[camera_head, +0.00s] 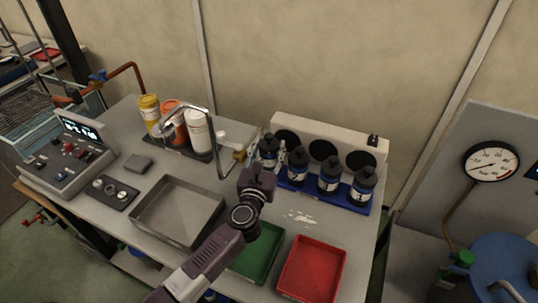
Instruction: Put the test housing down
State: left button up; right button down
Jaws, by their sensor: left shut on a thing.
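My left gripper (258,178) reaches over the middle of the bench from below. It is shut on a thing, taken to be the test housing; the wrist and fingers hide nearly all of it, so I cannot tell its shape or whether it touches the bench. A brass-coloured fitting (240,155) shows just beyond the gripper to the left, close to a bent metal tube (215,145). I cannot tell whether the fitting belongs to the held thing. My right gripper is not in view.
An empty metal tray (150,228) is left of my arm. A green tray (262,255) and red tray (312,268) are at the front. Dark bottles (329,177) stand in a blue tray (345,204). Bench (325,232) between blue and red trays is mostly clear, with white flecks.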

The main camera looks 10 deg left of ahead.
pick_arm(q)
jog(key=shift+w+f, duration=0.1)
jog(key=shift+f, duration=0.5)
jog(key=shift+f+b, duration=0.2)
jog(key=shift+b, duration=0.1)
jog(key=o, duration=1.3)
jog(key=shift+s+r, duration=0.15)
jog(key=shift+s, duration=0.05)
jog(key=s, duration=1)
jog(key=shift+s, duration=0.95)
